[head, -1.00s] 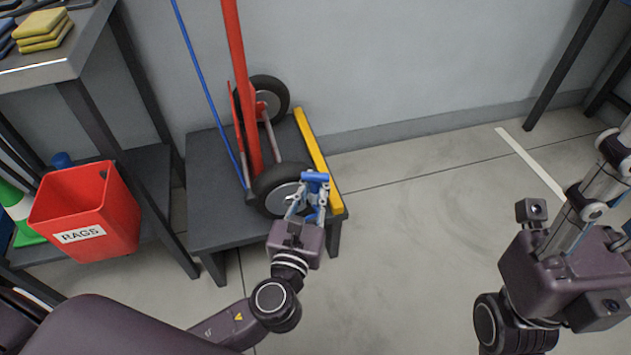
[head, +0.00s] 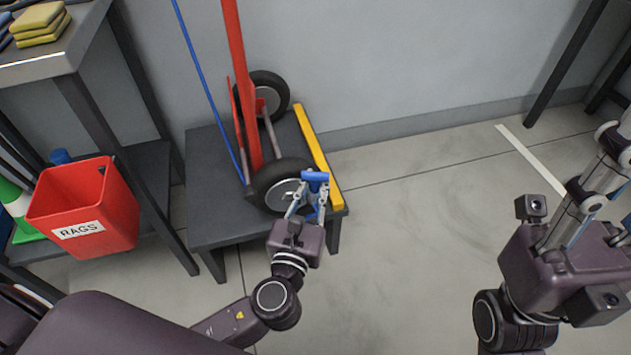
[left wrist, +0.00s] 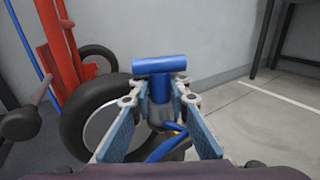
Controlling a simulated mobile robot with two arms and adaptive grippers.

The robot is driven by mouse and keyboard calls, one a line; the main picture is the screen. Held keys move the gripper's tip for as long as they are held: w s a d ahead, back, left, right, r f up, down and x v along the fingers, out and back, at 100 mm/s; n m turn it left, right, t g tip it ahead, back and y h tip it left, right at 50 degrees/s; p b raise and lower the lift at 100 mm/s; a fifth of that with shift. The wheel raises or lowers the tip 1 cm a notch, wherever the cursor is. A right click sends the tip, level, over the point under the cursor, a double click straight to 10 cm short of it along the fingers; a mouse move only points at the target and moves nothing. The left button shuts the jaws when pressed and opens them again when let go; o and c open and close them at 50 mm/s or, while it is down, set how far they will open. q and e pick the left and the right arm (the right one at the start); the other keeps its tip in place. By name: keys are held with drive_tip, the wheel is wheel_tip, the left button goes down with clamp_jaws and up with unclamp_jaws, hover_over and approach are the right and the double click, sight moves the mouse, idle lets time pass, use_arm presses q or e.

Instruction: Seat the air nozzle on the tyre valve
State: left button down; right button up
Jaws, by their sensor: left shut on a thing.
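The air nozzle is a blue T-shaped piece (head: 315,177) with a crossbar on top. My left gripper (head: 308,200) is shut on its stem. In the left wrist view the nozzle (left wrist: 160,66) stands upright between the fingers, with a blue hose (left wrist: 165,147) running below. The near tyre (head: 262,190) of a red hand truck (head: 247,110) is just left of the nozzle. It also shows in the left wrist view (left wrist: 80,120). I cannot make out the valve or tell whether the nozzle touches the wheel. My right gripper (head: 606,175) is at the right, its tips partly cut off.
The hand truck stands on a low dark platform (head: 215,232) with a yellow edge bar (head: 318,160). A red rags bin (head: 85,205) sits on a shelf at left. Yellow pads (head: 40,25) lie on the bench above. Floor to the right is clear.

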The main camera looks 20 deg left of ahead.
use_arm(q)
drive_tip(key=c, duration=2.1)
unclamp_jaws()
drive_tip(key=shift+s, duration=0.1)
drive_tip(key=s, duration=1)
drive_tip(key=shift+s+d, duration=0.4)
